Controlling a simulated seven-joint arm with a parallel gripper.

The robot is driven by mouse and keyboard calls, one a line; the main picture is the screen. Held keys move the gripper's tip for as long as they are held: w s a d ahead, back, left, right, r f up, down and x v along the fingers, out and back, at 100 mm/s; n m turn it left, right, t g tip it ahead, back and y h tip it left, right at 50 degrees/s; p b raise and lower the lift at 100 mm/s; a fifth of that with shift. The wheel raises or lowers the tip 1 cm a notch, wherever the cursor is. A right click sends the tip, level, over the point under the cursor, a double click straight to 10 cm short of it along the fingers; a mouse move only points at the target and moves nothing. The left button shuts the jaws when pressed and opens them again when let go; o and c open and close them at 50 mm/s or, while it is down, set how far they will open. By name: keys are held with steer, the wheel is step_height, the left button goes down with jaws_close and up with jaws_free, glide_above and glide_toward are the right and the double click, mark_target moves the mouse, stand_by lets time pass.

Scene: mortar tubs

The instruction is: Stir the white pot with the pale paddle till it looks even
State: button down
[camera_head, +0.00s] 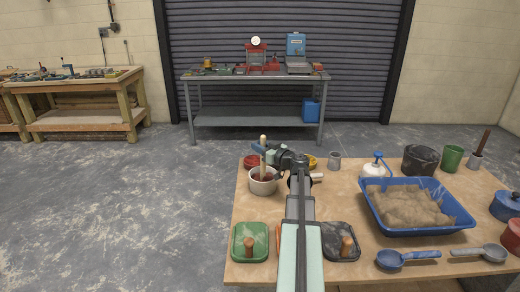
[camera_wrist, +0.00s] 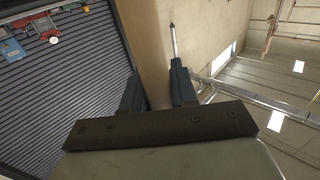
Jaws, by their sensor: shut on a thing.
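The white pot (camera_head: 262,187) stands near the back left corner of the wooden table. Its contents (camera_head: 264,177) look dark reddish brown; the picture is too small to tell how even they are. The pale paddle (camera_head: 263,142) stands nearly upright with its lower end inside the pot, where its tip is hidden. My gripper (camera_head: 264,157) is shut on the paddle just above the pot's rim. The gripper's two dark fingers (camera_wrist: 157,92) also show in the wrist view, with a tan strip between them that I cannot surely tell from the wall.
On the table (camera_head: 345,187), a red tub (camera_head: 250,161) is behind the pot and a yellow one (camera_head: 309,162) to its right. A blue tray (camera_head: 373,213) of sandy material is at right. Green (camera_head: 238,251) and black (camera_head: 343,254) lidlike pieces lie in front.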

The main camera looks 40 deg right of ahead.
step_height(320, 180, up, 8)
stand_by(1.0)
steer(key=shift+r, duration=0.1)
stand_by(1.1)
